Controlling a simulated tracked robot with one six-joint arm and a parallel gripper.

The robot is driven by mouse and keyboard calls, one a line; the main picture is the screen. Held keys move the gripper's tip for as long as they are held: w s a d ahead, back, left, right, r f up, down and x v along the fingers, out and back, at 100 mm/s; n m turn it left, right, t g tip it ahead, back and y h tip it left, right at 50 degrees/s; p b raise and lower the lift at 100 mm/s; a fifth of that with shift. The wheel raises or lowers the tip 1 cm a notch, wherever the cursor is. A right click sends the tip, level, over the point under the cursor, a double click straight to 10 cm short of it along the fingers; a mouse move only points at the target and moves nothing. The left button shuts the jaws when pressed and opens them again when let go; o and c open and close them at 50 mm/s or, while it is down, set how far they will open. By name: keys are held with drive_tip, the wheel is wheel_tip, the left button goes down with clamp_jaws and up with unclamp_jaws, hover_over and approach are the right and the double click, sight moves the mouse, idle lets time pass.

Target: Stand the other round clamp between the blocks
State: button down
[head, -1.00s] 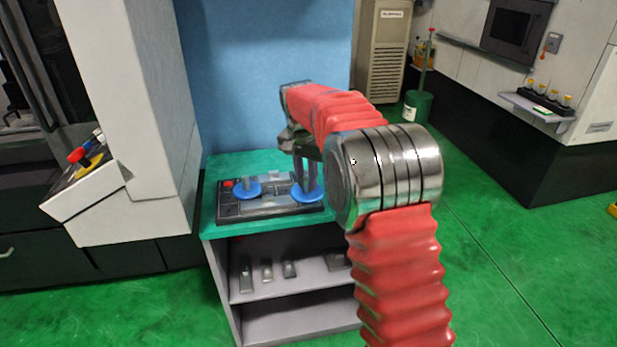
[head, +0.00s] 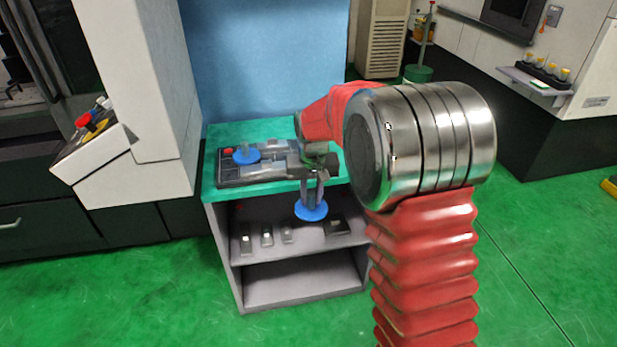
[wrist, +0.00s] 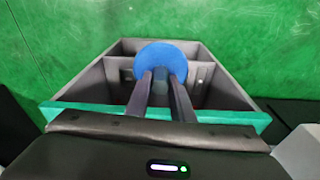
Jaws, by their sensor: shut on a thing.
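My gripper (head: 314,188) is shut on a round clamp with a blue disc (head: 311,211). The clamp hangs below the fingers, in front of the cabinet's upper shelf opening. The first round clamp, also blue (head: 247,157), stands on the dark tray (head: 235,182) on the teal top. Several grey blocks stand on the upper shelf, among them a left one (head: 246,244), a small one (head: 287,234) and a wider dark one (head: 336,227).
A shelf board (head: 275,252) divides the cabinet; the lower compartment (head: 300,282) looks empty. The green floor in front is free.

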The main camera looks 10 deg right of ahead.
sight(316, 218)
drive_tip(key=shift+n, duration=0.5)
drive_tip(key=s, duration=0.1)
drive_tip(key=s+f, duration=0.1)
drive_tip(key=s, duration=0.3)
drive_tip(key=shift+d+f, duration=0.2)
drive_tip(key=shift+d, duration=0.1)
drive_tip(key=shift+a, duration=0.1)
